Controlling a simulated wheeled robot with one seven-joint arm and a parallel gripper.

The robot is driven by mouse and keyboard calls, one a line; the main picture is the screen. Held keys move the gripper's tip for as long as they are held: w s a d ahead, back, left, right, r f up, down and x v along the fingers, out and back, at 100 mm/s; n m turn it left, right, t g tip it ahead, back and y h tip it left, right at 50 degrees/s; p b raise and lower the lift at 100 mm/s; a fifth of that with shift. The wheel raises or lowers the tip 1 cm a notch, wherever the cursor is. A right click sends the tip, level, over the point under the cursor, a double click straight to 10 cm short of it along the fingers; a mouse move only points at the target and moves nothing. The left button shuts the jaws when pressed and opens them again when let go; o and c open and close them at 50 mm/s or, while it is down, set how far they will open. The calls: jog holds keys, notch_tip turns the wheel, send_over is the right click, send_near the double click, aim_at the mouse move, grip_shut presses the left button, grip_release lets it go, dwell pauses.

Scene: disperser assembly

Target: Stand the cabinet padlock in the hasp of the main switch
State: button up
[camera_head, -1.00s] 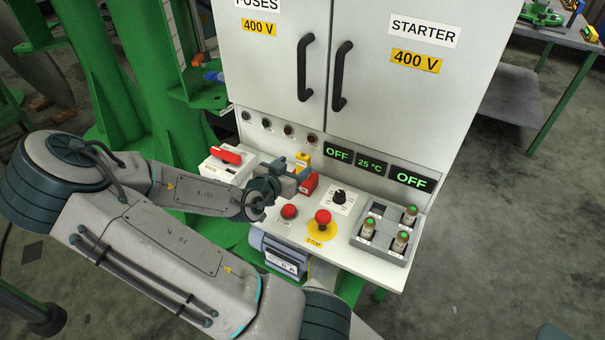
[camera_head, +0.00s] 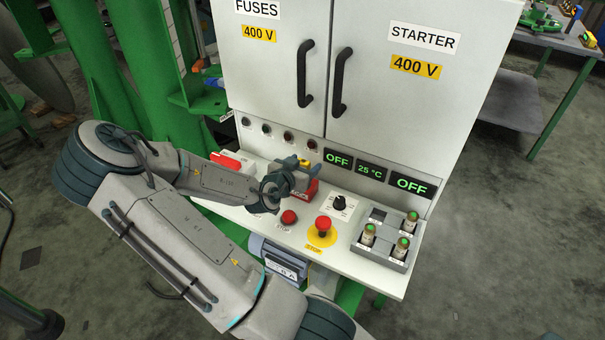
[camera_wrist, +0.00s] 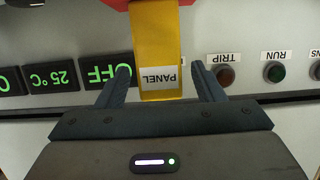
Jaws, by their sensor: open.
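A yellow block labelled PANEL (camera_wrist: 160,45), which looks like the cabinet padlock, stands between the two fingers of my gripper (camera_wrist: 158,85) in the wrist view. The fingers are open, with a gap visible on both sides of it. In the head view the yellow top (camera_head: 304,162) shows between the fingers of my gripper (camera_head: 303,168), above a red block (camera_head: 303,194) with a white label. No shackle can be made out. The main switch, a white box with a red handle (camera_head: 227,162), is to the left, partly hidden by my arm; its hasp cannot be made out.
The red STOP button (camera_head: 323,224), a black knob (camera_head: 339,202) and a grey tray (camera_head: 398,262) with green-topped cylinders are on the panel to the right. Cabinet handles (camera_head: 305,72) stick out above. Displays (camera_head: 338,159) and lamps line the back.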

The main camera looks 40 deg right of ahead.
jog(key=c, duration=1.1)
jog(key=shift+c, duration=0.2)
jog(key=shift+r, duration=0.15)
